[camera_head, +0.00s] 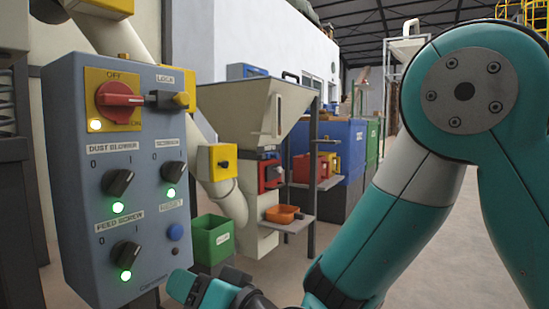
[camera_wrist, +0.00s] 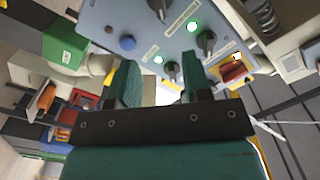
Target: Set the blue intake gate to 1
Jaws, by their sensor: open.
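No part in view can be told for certain as the blue intake gate. A blue part (camera_head: 247,71) shows behind the hopper rim, too small to read. The filler (camera_head: 255,110) carries a yellow box with a black knob (camera_head: 222,163) and a red box (camera_head: 270,176). The grey-blue control panel (camera_head: 75,190) stands at left, and in the wrist view (camera_wrist: 105,20) it lies past my fingers. My gripper (camera_head: 203,290) is low beside the panel's bottom right corner. In the wrist view, my gripper (camera_wrist: 158,75) has its fingers apart with nothing between them.
The panel has a red main switch (camera_head: 120,98), black knobs beside lit green lamps and a blue button (camera_head: 174,232). A green bin (camera_head: 212,240) and an orange tray (camera_head: 283,214) stand by the filler. Blue containers (camera_head: 345,145) are behind. Floor is clear at centre right.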

